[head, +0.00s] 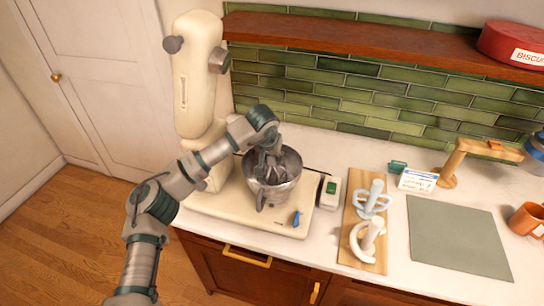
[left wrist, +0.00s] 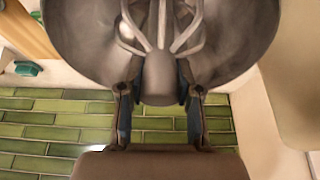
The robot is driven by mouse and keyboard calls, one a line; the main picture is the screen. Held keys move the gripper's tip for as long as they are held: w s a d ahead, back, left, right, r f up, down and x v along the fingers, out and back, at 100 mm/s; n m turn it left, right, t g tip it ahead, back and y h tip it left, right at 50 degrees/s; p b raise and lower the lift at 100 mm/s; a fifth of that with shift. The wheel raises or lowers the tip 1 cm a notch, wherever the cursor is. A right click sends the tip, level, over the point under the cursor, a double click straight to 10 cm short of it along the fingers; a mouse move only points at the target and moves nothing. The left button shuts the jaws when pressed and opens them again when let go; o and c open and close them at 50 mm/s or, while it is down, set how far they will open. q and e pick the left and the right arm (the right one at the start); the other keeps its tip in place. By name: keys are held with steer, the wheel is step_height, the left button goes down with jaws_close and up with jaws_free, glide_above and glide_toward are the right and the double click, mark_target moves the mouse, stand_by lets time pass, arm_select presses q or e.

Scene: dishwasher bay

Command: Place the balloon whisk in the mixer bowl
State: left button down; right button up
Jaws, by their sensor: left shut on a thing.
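The mixer bowl (head: 287,188) is grey metal and stands on the base of the cream stand mixer (head: 200,75). My left gripper (head: 268,165) is over the bowl, pointing down into it. In the left wrist view the gripper (left wrist: 158,92) is shut on the grey hub of the balloon whisk (left wrist: 160,74). The whisk's wires spread beyond the fingers, with the bowl's inner wall (left wrist: 240,40) around them. Whether the whisk touches the bowl's bottom cannot be told. My right gripper is not in view.
A wooden board (head: 350,190) right of the mixer holds a flat beater (head: 374,200) and a dough hook (head: 368,238). A grey-green mat (head: 458,238), a wooden stand (head: 452,165) and an orange mug (head: 527,220) are further right. A shelf (head: 350,38) runs above the green tiles.

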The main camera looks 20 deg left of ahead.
arm_select(q)
steer(key=shift+f, duration=0.25)
steer(key=c, duration=0.7)
jaws_free()
